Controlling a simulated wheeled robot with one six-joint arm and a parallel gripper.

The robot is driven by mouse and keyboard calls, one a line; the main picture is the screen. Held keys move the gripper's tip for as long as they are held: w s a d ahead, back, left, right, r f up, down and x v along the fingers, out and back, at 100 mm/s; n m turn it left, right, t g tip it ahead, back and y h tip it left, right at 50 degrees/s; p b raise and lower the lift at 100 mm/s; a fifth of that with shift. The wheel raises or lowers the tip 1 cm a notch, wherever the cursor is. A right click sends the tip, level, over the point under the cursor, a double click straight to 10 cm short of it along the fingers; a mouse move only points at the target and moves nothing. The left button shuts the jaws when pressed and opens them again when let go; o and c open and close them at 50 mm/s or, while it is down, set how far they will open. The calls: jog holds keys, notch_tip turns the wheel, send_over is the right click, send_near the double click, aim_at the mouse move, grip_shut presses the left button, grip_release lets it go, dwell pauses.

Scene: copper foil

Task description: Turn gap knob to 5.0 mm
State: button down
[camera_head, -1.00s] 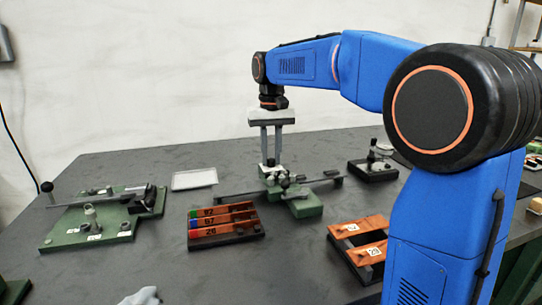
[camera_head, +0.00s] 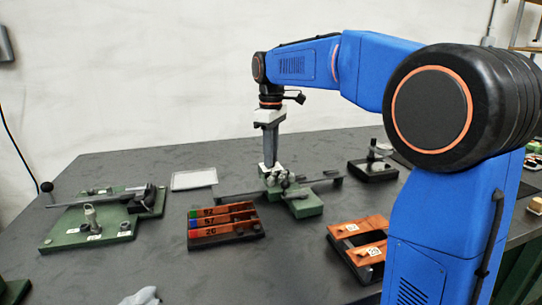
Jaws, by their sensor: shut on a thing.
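A green fixture (camera_head: 303,207) with a long grey bar (camera_head: 237,195) and several small metal parts stands at the middle back of the table. My gripper (camera_head: 270,164) points straight down at the fixture's far end and is shut on a small part there, which I take to be the gap knob. The fingers hide most of that knob. I see the fingers nearly edge-on, one behind the other. No gap scale or reading can be made out at this size.
A rack of copper strips with coloured ends (camera_head: 225,226) stands in front. A green plate with a lever (camera_head: 97,226) is at left, a white tray (camera_head: 194,179) behind. A dark-based device (camera_head: 373,168) and copper pieces on a dark stand (camera_head: 359,241) are at right.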

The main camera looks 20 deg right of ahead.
jog(key=n, duration=0.4)
jog(key=shift+n, duration=2.8)
jog(key=c, duration=1.5)
grip_release()
jog(key=shift+c, duration=0.2)
notch_tip(320, 180, up, 17)
jog(key=shift+r, duration=0.2)
